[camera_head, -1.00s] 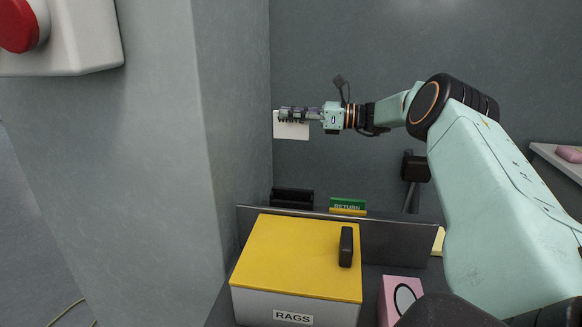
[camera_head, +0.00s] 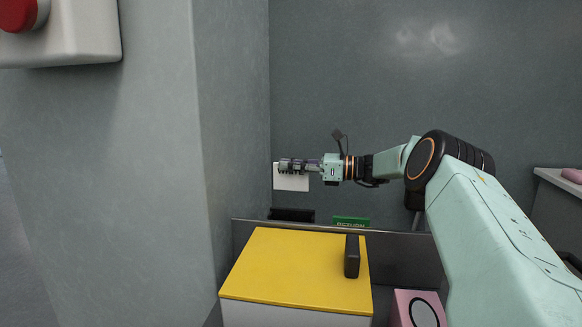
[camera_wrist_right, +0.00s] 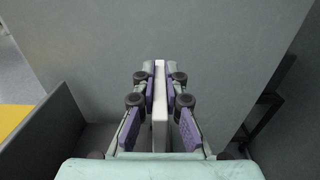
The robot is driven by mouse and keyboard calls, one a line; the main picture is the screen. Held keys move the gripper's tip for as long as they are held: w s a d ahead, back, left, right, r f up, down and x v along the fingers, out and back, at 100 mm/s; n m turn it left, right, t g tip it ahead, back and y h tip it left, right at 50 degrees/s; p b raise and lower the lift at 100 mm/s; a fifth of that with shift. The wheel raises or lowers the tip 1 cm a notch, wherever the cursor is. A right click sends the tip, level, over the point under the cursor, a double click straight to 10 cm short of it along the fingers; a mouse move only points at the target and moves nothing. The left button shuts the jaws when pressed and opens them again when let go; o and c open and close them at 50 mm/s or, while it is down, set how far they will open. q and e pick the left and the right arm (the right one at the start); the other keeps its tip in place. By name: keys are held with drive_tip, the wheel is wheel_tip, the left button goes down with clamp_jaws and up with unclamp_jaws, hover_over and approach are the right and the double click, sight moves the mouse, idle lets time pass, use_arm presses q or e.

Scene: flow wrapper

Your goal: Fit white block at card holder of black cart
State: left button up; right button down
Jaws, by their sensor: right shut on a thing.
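My right gripper (camera_head: 292,166) is shut on the white block (camera_head: 291,183), a thin flat white piece that hangs below the fingers. In the right wrist view the block (camera_wrist_right: 160,108) stands edge-on between the two purple finger pads (camera_wrist_right: 160,90). A small black holder (camera_head: 292,214) shows below the block, behind the dark panel edge; the block is above it and apart from it. Whether this is the card holder of the black cart, I cannot tell for sure. The cart's body is mostly hidden. My left gripper is not in view.
A green RETURN sign (camera_head: 350,221) is right of the black holder. A yellow-lidded box (camera_head: 300,265) stands in front of the dark panel (camera_head: 400,252), with a pink box (camera_head: 402,308) beside it. A grey pillar (camera_head: 160,180) rises close on the left.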

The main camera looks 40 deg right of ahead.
sight(291, 190)
drive_tip(key=shift+f+b, duration=1.75)
drive_tip(key=shift+f, duration=0.9)
drive_tip(key=shift+f+b, duration=1.45)
drive_tip(key=shift+b, duration=0.1)
drive_tip(key=c, duration=1.3)
unclamp_jaws()
drive_tip(key=shift+c, duration=0.2)
drive_tip(key=shift+r, duration=0.1)
